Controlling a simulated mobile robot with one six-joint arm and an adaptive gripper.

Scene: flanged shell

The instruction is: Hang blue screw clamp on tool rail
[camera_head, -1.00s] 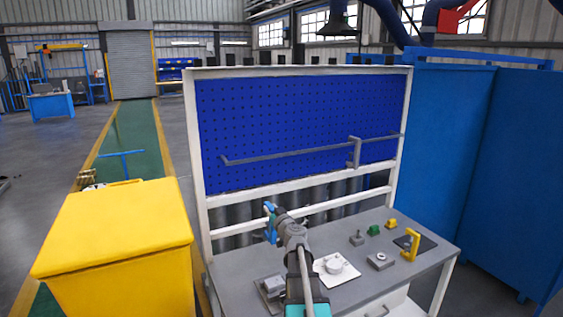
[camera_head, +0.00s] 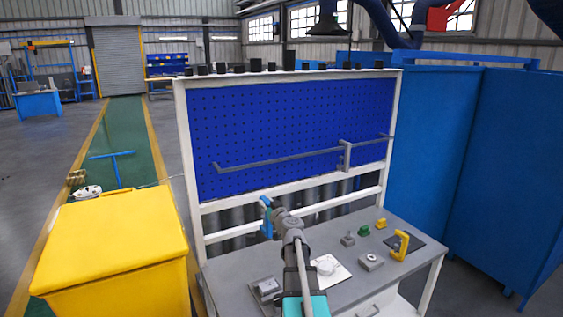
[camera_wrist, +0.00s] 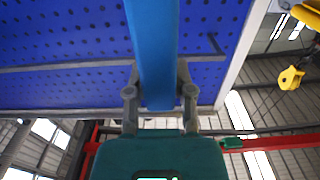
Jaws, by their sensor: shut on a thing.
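The blue screw clamp (camera_head: 266,220) is held upright in front of the left part of the workbench, below the rail's left end. My gripper (camera_head: 271,212) is shut on it. In the wrist view the clamp's blue bar (camera_wrist: 152,45) runs up from between the two fingers of my gripper (camera_wrist: 160,92). The tool rail (camera_head: 270,159) is a grey bar across the blue pegboard, with a grey upright piece (camera_head: 345,156) towards its right. It also shows in the wrist view (camera_wrist: 60,68), behind the clamp. The clamp appears apart from the rail. Its far end is out of the wrist view.
The workbench (camera_head: 225,268) carries a yellow clamp-like piece (camera_head: 400,245), a green block (camera_head: 364,231), a yellow block (camera_head: 381,223) and small grey parts. A yellow bin (camera_head: 115,240) stands left. Blue cabinets (camera_head: 430,160) stand right. White frame bars (camera_head: 290,193) cross below the pegboard.

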